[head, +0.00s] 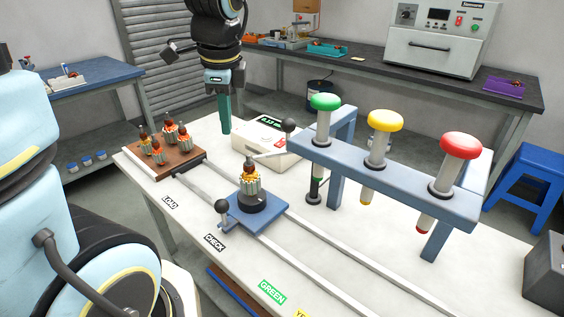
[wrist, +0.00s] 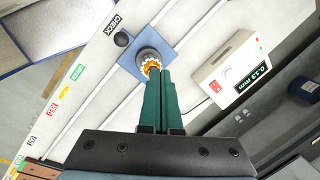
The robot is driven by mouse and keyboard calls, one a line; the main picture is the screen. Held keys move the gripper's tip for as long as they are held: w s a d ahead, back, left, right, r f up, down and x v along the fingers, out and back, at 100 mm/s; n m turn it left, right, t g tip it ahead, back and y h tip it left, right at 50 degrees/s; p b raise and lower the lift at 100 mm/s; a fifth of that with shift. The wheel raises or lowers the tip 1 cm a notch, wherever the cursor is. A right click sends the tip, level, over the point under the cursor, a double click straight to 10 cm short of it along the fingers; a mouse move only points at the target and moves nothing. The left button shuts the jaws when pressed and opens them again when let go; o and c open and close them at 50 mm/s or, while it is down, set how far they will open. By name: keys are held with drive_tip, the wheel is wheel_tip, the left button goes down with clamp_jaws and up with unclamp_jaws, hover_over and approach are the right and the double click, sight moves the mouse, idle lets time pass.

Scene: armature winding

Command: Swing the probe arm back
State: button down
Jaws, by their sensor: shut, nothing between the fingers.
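The probe arm (head: 268,155) looks like a thin light rod beside the white gauge box (head: 262,146), with a black ball knob (head: 289,125) at its right. I cannot tell whether its tip touches the armature (head: 250,177), which stands upright on the blue carriage (head: 268,219). My gripper (head: 226,131) hangs left of the gauge box, green fingers together and empty, apart from the knob. In the wrist view my gripper (wrist: 160,73) overlaps the line of sight to the armature (wrist: 151,66), and I cannot make out the probe arm there.
A wooden block (head: 190,163) with several armatures sits at the table's left end. A blue frame (head: 400,180) with green, yellow and red plungers stands at right. Two rails run along the table. A black knob (head: 222,206) rises at the carriage's left edge.

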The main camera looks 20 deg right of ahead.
drive_tip(key=s+d+r+m+b, duration=0.1)
drive_tip(key=s+d+m+b, duration=0.1)
drive_tip(key=d+m, duration=0.3)
drive_tip(key=s+d+r+m+t+b, duration=0.1)
drive_tip(key=s+d+m, duration=0.3)
drive_tip(key=m, duration=0.5)
drive_tip(key=shift+d+r+m+b, duration=0.25)
drive_tip(key=shift+d+m+b, duration=0.1)
drive_tip(key=shift+d, duration=0.25)
drive_tip(key=x, duration=1)
drive_tip(key=shift+p, duration=0.3)
drive_tip(key=shift+w+d, duration=0.1)
drive_tip(key=shift+w, duration=0.05)
